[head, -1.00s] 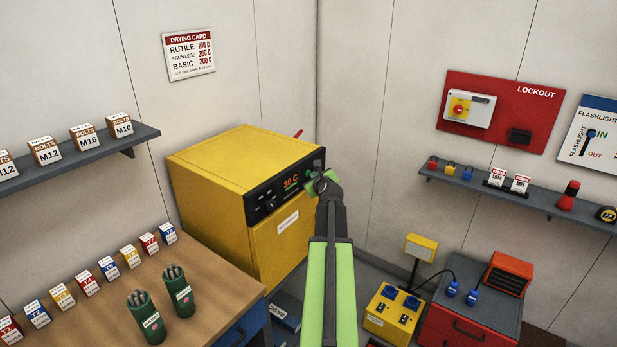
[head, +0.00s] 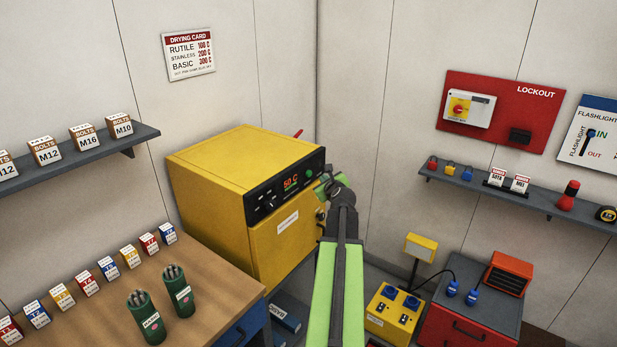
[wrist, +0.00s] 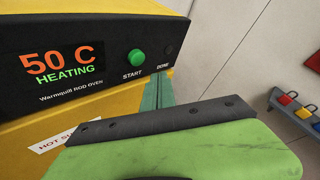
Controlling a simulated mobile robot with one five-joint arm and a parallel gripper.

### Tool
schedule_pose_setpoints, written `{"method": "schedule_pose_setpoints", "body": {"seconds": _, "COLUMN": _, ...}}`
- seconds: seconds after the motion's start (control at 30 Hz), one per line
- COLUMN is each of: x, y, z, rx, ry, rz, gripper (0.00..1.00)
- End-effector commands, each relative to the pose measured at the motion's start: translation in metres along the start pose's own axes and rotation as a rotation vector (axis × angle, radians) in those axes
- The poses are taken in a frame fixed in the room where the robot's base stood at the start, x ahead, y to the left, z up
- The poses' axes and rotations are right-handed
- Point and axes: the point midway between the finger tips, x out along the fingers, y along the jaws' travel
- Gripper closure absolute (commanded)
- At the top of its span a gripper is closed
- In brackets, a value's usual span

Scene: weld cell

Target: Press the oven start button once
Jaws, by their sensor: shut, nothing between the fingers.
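The yellow oven (head: 225,165) stands in the corner with a black control panel (wrist: 112,30). Its display (wrist: 62,62) reads 50 C and HEATING in the wrist view. The round green start button (wrist: 137,58) is above the word START, and it also shows in the head view (head: 309,173). A dark DONE lamp (wrist: 166,50) is right of it. My gripper (wrist: 158,92) is shut and empty. Its green fingers are below and right of the start button, apart from it in the picture. The exact gap to the panel cannot be told.
A bench (head: 215,277) with coloured boxes and two green rod holders is at the left. A yellow power box (head: 390,312) and a red cabinet (head: 470,327) stand at the lower right. A grey shelf (head: 540,205) with lockout items runs along the right wall.

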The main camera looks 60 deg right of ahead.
Motion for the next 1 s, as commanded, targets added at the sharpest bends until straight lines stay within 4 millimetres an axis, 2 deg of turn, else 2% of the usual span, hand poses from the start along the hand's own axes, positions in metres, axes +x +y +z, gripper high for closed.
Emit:
{"method": "schedule_pose_setpoints", "body": {"seconds": 0.3, "x": -0.019, "y": -0.013, "z": -0.013, "rx": 0.000, "ry": 0.000, "rz": 0.000, "gripper": 1.00}}
{"method": "schedule_pose_setpoints", "body": {"seconds": 1.0, "x": -0.019, "y": -0.013, "z": -0.013, "rx": -0.001, "ry": -0.001, "rz": 0.001, "gripper": 1.00}}
